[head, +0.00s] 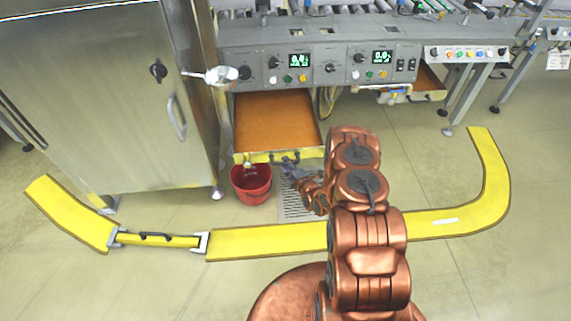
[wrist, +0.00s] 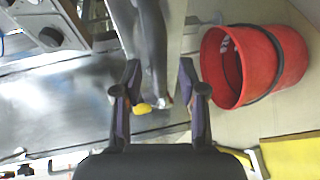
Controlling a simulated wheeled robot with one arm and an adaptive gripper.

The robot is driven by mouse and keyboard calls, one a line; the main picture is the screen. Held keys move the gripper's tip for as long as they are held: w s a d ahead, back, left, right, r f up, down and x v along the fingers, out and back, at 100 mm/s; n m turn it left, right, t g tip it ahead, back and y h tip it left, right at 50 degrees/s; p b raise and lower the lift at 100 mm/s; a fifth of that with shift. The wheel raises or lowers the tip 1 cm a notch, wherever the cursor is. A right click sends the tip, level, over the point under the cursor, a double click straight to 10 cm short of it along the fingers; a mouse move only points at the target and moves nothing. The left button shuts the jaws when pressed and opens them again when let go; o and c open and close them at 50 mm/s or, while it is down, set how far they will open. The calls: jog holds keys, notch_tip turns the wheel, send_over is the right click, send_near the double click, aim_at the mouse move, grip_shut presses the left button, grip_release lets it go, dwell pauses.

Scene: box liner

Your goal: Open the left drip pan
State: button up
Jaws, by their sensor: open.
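The left drip pan (head: 275,121) is under the left control panel in the head view. It stands pulled out, with its orange-brown inside showing and a yellow front with a dark handle (head: 285,157). My gripper (head: 290,171) is low, close in front of the right part of that front. I cannot tell whether it touches. In the wrist view my gripper (wrist: 160,95) is open, its two dark fingers apart. A small yellow knob (wrist: 142,108) and a grey metal part show between them; no pan handle is clearly seen there.
A red bucket (head: 251,184) stands on the floor below the pan's left corner; it also shows in the wrist view (wrist: 255,65). A steel cabinet (head: 105,95) is at left. A yellow floor barrier (head: 265,241) curves around. A second pan (head: 431,82) is at right.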

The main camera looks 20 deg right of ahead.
jog(key=s+d+r, duration=0.1)
jog(key=s+r, duration=0.1)
jog(key=s, duration=0.8)
jog(key=shift+s, duration=0.25)
dwell(0.3)
